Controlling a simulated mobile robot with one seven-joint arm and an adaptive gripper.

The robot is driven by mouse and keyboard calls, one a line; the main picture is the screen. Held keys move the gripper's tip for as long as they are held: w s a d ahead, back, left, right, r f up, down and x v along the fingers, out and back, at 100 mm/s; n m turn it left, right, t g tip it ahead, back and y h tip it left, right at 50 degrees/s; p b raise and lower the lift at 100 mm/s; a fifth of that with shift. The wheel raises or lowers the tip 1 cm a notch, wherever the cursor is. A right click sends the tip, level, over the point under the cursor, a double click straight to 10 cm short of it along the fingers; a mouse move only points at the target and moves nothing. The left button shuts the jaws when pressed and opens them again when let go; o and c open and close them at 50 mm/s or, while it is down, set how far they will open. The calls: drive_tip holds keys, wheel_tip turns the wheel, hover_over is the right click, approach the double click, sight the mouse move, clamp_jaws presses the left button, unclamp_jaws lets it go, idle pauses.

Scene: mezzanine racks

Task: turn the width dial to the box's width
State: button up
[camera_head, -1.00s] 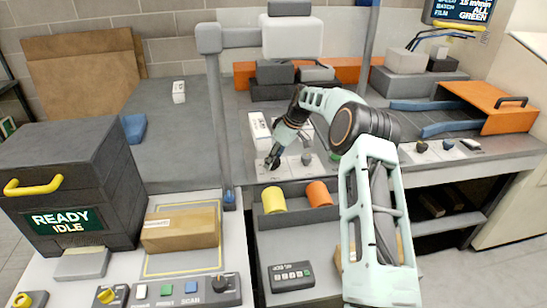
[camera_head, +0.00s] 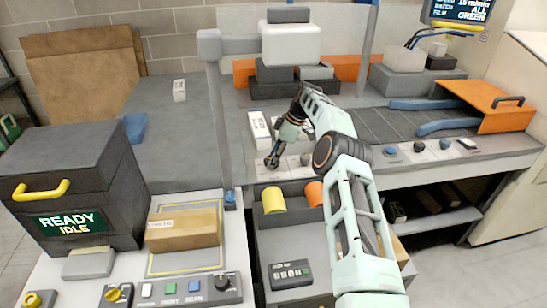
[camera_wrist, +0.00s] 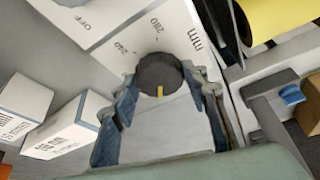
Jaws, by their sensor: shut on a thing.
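The width dial (camera_wrist: 157,70) is a dark round knob with a yellow mark on a pale panel (camera_wrist: 95,25), seen in the wrist view. Its mark points toward the bottom of the picture. Printed scale figures and "mm" show beyond it; the figures look like 240 and 280. My gripper (camera_wrist: 167,82) has one finger on each side of the knob and is shut on it. In the head view my gripper (camera_head: 272,160) is down at the panel and hides the dial. The brown box (camera_head: 182,228) lies flat on the yellow-outlined mat, with a small printed label.
A yellow roll (camera_head: 273,200) and an orange roll (camera_head: 315,193) sit in a grey tray before the panel. White cartons (camera_head: 259,132) stand close behind my gripper. A frame post (camera_head: 220,130) rises to the left. A dark machine (camera_head: 70,185) reads "READY IDLE".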

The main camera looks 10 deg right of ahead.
idle(0.3)
drive_tip(key=o, duration=1.1)
drive_tip(key=shift+o, duration=0.2)
drive_tip(key=v, duration=1.2)
